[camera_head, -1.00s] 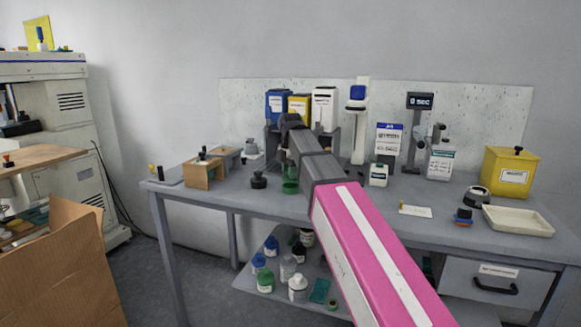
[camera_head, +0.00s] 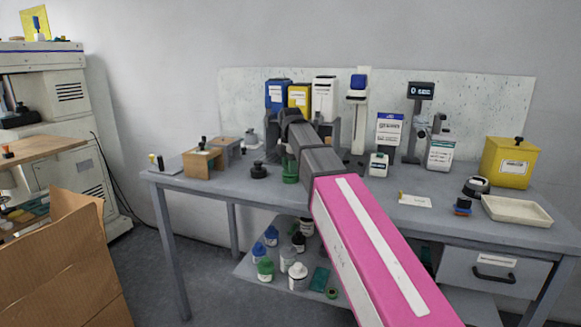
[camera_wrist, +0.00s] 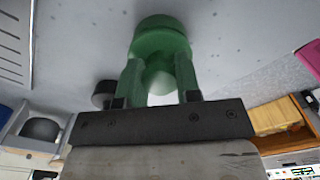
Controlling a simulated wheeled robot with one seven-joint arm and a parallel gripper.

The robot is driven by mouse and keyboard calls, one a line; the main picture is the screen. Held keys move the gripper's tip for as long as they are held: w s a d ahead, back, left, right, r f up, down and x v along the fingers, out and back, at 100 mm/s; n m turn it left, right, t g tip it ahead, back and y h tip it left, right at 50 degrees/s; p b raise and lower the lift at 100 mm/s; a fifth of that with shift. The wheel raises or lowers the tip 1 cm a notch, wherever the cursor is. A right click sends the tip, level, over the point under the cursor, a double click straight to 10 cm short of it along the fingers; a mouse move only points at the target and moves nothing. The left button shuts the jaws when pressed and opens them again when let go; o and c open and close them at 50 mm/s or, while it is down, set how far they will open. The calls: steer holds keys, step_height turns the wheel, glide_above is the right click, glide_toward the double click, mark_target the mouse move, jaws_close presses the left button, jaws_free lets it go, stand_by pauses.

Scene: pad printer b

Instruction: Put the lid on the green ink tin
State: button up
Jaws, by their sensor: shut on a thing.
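The green ink tin (camera_head: 290,179) stands on the grey bench below my gripper (camera_head: 290,162) in the head view. In the wrist view a round green piece (camera_wrist: 161,38) lies at the tips of my gripper (camera_wrist: 158,76). I cannot tell for certain where the lid ends and the tin begins. A pale rounded part (camera_wrist: 162,83) shows between the two fingers. My gripper points down and is shut on what looks like the lid. The tin's mouth is hidden.
A small black pot (camera_head: 259,171) stands close to the left of the tin. A wooden block (camera_head: 203,163) is further left. Blue (camera_head: 278,96) and yellow (camera_head: 299,97) containers stand behind. The bench front to the left is clear.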

steer(key=shift+f, duration=0.25)
stand_by(0.5)
stand_by(0.4)
steer(key=o, duration=1.4)
steer(key=shift+r, duration=0.15)
steer(key=shift+r, duration=3.35)
jaws_close()
